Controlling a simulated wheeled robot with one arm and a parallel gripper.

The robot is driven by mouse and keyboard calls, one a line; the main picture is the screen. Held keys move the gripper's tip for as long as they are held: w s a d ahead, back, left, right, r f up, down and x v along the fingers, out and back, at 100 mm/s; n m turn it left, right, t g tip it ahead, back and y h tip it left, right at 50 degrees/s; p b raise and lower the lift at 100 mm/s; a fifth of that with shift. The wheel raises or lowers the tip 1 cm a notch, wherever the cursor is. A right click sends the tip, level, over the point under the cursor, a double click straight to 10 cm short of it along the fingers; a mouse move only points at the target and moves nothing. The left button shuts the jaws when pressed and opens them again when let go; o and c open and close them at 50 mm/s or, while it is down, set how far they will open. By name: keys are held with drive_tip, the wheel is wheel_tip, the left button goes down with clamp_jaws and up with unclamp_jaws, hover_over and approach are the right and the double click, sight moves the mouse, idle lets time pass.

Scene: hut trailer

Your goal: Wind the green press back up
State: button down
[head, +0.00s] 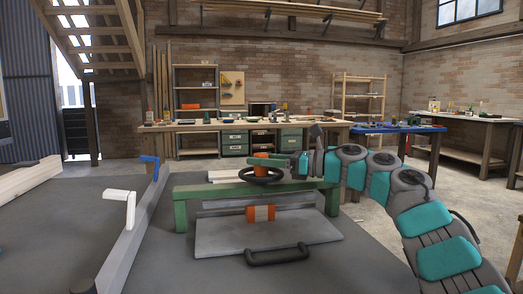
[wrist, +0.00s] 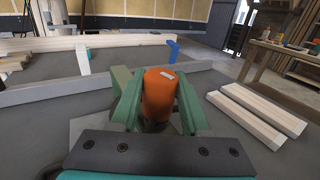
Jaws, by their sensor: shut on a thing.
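The green press stands on the grey bed in the middle of the head view, with its green crossbar (head: 212,190) spanning two legs. A black handwheel (head: 248,179) sits above the crossbar, with an orange knob (head: 263,155) rising over it. My gripper (head: 277,161) reaches in from the right at knob height. In the wrist view its two green fingers (wrist: 158,90) are shut on either side of the upright orange knob (wrist: 160,98). Under the crossbar are an orange block (head: 250,214) and a pale grey plate (head: 212,238). The wheel's far side is partly hidden.
A long grey rail (head: 137,238) with a white lever (head: 119,196) and a blue lever (head: 149,159) lies to the left. Pale planks (wrist: 258,120) lie nearby in the wrist view. Workbenches stand farther back.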

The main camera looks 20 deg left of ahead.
drive_tip(key=shift+r+n+g+p, duration=0.1)
drive_tip(key=shift+n+g+p, duration=0.3)
drive_tip(key=shift+g+p, duration=0.35)
drive_tip(key=shift+c, duration=1.9)
unclamp_jaws()
drive_tip(key=shift+w+d, duration=0.1)
drive_tip(key=shift+d, duration=0.55)
drive_tip(key=d+b, duration=0.1)
drive_tip(key=d, duration=0.5)
drive_tip(key=shift+w+d+b, duration=0.15)
drive_tip(key=shift+w+b, duration=0.15)
drive_tip(key=shift+w, duration=0.05)
